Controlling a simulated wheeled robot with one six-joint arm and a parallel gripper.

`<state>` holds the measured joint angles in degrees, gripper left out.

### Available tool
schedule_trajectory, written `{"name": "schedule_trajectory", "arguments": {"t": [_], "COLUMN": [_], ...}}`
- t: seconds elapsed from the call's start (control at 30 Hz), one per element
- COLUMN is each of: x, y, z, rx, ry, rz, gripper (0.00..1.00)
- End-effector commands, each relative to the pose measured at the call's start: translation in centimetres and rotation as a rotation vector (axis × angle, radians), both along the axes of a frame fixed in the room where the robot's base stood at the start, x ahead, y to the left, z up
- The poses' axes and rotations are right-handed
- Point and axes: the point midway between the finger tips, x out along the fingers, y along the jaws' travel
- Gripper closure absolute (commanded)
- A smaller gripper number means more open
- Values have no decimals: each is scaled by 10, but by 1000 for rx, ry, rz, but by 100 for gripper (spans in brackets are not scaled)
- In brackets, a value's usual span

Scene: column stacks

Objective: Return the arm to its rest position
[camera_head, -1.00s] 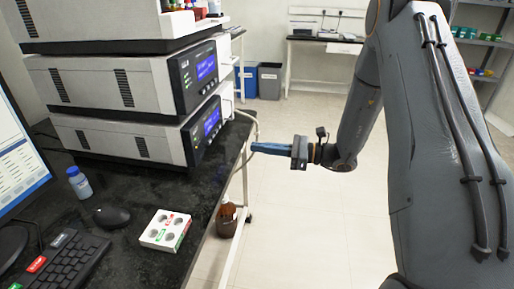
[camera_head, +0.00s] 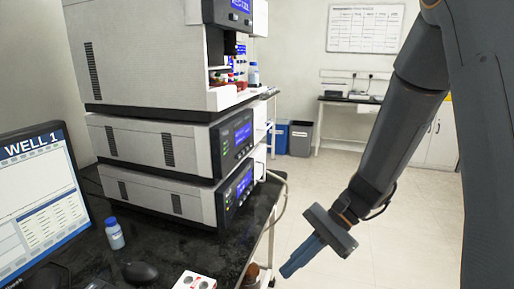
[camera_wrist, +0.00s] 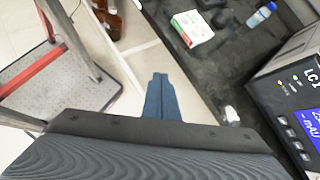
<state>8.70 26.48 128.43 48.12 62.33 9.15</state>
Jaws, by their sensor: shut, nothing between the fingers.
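My gripper (camera_head: 302,257) hangs at the end of my arm, over open floor to the right of the black bench (camera_head: 180,250) in the head view. Its blue fingers are together with nothing between them, pointing down and to the left. In the wrist view my gripper (camera_wrist: 161,78) also shows closed and empty, with floor and the bench's edge beyond its tips. My arm comes down from the upper right of the head view, bent above the gripper. The gripper touches nothing that I can see.
A stack of grey instruments (camera_head: 165,145) stands on the bench. A monitor (camera_head: 40,205), a blue-capped bottle (camera_head: 114,233), a mouse (camera_head: 140,273) and a white box (camera_head: 193,281) are there too. Bins (camera_head: 300,138) and a back table (camera_head: 350,101) stand farther off.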

Motion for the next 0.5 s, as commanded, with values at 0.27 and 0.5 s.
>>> {"name": "schedule_trajectory", "arguments": {"t": [0.27,0.5], "x": [-70,-79], "y": [-65,-101], "z": [20,39], "rx": [-379,-561], "ry": [-337,-572], "rz": [511,828], "gripper": [100,100]}}
